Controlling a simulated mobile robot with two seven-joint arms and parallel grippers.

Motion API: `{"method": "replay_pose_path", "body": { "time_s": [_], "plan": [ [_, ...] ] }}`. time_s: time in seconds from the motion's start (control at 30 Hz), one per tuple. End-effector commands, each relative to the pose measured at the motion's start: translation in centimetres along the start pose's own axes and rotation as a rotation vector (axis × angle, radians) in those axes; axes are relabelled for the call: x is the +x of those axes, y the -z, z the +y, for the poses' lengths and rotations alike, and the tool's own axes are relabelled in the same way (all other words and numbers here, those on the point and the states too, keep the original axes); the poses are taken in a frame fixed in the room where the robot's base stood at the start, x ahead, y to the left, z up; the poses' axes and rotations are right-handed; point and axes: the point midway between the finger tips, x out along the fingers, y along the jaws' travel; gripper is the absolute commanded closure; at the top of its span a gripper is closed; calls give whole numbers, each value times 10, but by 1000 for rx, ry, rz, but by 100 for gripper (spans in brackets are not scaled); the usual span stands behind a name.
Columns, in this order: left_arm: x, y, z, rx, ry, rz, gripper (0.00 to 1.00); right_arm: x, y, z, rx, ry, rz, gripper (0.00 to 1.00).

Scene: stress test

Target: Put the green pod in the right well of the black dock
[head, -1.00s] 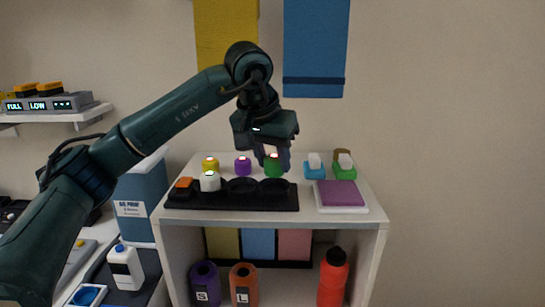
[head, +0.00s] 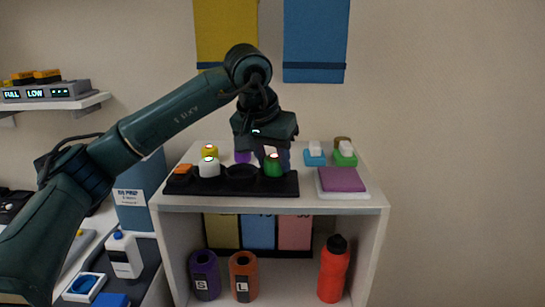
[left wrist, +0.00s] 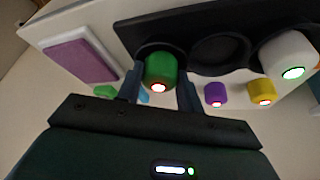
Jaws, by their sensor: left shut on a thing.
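The green pod (head: 273,168) stands at the right well of the black dock (head: 240,190). My left gripper (head: 272,158) is shut on it, coming from behind and above. In the left wrist view the pod (left wrist: 160,68) is between the two fingers, with a red light on its face and the dark well rim behind it. I cannot tell whether it is fully seated. The dock's middle well (head: 241,172) is empty, and a white pod (head: 209,168) with a green light sits in the left well. My right gripper is not in view.
Yellow (head: 210,151) and purple (head: 242,157) pods stand behind the dock on the white shelf top. To the right are a purple block on a white base (head: 341,180), and blue (head: 314,158) and green (head: 345,159) items. An orange piece (head: 183,169) is at the dock's left end.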

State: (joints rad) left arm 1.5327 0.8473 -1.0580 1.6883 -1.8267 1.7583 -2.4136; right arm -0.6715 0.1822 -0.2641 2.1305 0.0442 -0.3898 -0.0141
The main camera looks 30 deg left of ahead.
Motion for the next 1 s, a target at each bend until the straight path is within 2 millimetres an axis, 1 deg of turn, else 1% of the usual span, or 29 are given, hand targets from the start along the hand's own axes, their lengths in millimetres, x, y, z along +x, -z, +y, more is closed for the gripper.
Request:
{"method": "replay_pose_path", "body": {
  "time_s": [0.03, 0.17, 0.2, 0.47, 0.57, 0.67, 1.0],
  "plan": [
    [6, -4, 1, 3, 1, -20, 85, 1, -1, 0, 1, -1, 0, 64],
    [7, -5, 1, 3, 2, -23, 85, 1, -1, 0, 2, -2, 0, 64],
    [8, -5, 1, 3, 2, -24, 61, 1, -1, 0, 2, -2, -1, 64],
    [8, -6, 0, 2, 3, -26, 40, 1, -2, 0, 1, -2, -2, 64],
    [3, -6, 0, 1, 4, -25, 38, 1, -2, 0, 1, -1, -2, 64],
    [-10, -4, 0, 0, 4, -20, 38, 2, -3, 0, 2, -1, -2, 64],
    [-89, -1, 2, 2, -1, -3, 38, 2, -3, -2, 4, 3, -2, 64]
  ]
}}
